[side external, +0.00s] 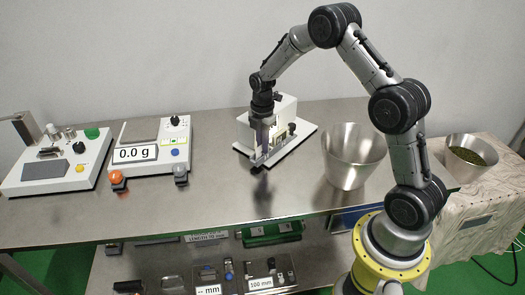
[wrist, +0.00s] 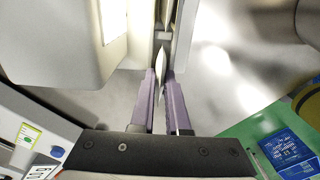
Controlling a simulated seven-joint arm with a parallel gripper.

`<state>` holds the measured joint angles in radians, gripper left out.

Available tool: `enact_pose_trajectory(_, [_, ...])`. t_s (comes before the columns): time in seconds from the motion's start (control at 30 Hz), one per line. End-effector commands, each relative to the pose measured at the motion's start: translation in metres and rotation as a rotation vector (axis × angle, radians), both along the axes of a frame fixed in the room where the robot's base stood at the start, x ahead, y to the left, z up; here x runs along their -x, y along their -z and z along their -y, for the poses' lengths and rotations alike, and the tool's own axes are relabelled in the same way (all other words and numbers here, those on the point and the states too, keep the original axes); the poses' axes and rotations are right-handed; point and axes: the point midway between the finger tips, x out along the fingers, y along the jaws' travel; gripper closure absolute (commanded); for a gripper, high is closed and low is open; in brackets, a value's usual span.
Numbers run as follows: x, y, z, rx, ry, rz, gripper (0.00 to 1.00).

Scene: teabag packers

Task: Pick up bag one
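My gripper (side external: 263,150) points down at the front of a white machine (side external: 275,116) near the middle of the steel table. In the wrist view, its two purple fingers (wrist: 161,84) stand close together with a narrow gap between them. A thin, pale, pointed thing (wrist: 160,62), which looks like a bag seen edge-on, lies at the fingertips and in line with the gap. I cannot tell whether the fingers touch it. In the side view the bag cannot be made out. No marking shows which bag it is.
The machine's white housing (wrist: 60,40) stands close to the fingers. A steel bucket (side external: 354,154) is just right of the machine. A scale (side external: 151,145) reading 0.0 g and a sealer-like device (side external: 58,160) stand left. A bowl of leaves (side external: 471,155) is far right.

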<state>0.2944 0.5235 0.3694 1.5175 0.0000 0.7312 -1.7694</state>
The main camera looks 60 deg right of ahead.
Motion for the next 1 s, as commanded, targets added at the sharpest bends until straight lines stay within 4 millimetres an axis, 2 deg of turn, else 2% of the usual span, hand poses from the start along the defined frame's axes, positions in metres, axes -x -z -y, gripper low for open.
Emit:
enact_pose_trajectory(0.4, [0.000, -0.001, 0.000, 0.000, 0.000, 0.000, 1.00])
enact_pose_trajectory(0.57, [-0.001, -0.008, 0.000, 0.001, 0.000, 0.003, 1.00])
enact_pose_trajectory(0.77, [-0.001, -0.034, 0.000, 0.001, 0.000, 0.005, 1.00])
enact_pose_trajectory(0.87, [0.014, -0.051, -0.004, 0.001, 0.000, 0.005, 1.00])
enact_pose_trajectory(1.0, [0.040, -0.083, -0.012, 0.002, 0.000, 0.006, 1.00])
